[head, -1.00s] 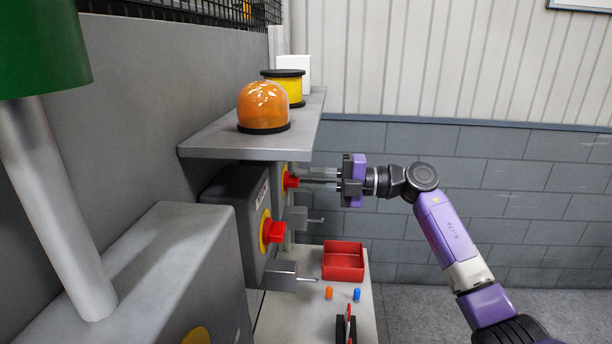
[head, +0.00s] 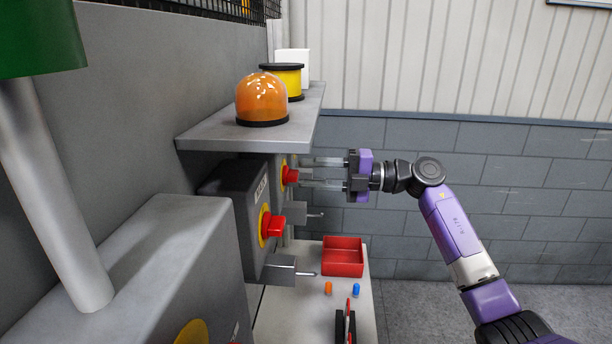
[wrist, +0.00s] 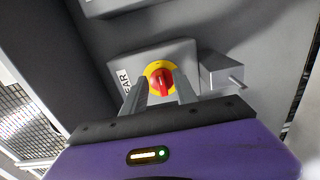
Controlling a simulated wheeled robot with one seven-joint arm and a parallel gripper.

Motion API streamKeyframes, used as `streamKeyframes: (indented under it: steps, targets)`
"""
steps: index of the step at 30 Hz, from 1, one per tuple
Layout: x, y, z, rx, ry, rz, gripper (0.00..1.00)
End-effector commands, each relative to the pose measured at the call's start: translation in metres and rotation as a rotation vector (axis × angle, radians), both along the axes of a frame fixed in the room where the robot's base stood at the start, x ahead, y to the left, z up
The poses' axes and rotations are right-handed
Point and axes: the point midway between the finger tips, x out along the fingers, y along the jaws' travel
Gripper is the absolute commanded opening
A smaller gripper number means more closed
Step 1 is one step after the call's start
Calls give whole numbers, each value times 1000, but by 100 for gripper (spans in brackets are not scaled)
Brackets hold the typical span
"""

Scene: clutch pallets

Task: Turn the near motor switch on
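The nearer switch, a red handle (head: 274,227) on a yellow disc, is on the front of a grey box (head: 228,215) left of centre in the head view. A second red handle (head: 291,176) on yellow sits on a box farther back. My gripper (head: 303,173) is level with this farther switch, fingers apart and pointing at it. In the wrist view a red handle (wrist: 161,83) shows between the two fingers (wrist: 163,90), beside a partly hidden label ending in "AR" (wrist: 124,79). I cannot tell whether the fingers touch the handle.
A shelf (head: 305,115) above carries an orange dome lamp (head: 262,100) and a yellow-black cylinder (head: 287,78). Grey blocks with pins (head: 284,268) jut out beside the switches. Below, a bench holds a red tray (head: 343,258) and small orange and blue pegs. Space right of the boxes is open.

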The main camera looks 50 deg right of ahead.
Motion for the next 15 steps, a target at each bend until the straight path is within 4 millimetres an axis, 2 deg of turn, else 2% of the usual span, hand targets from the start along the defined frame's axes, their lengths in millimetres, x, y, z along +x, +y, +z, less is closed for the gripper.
streamKeyframes:
  steps: [9,15]
  targets:
    - [-40,-32,-3,-2,-1,-4,35]
    - [-50,-40,-1,0,0,-1,35]
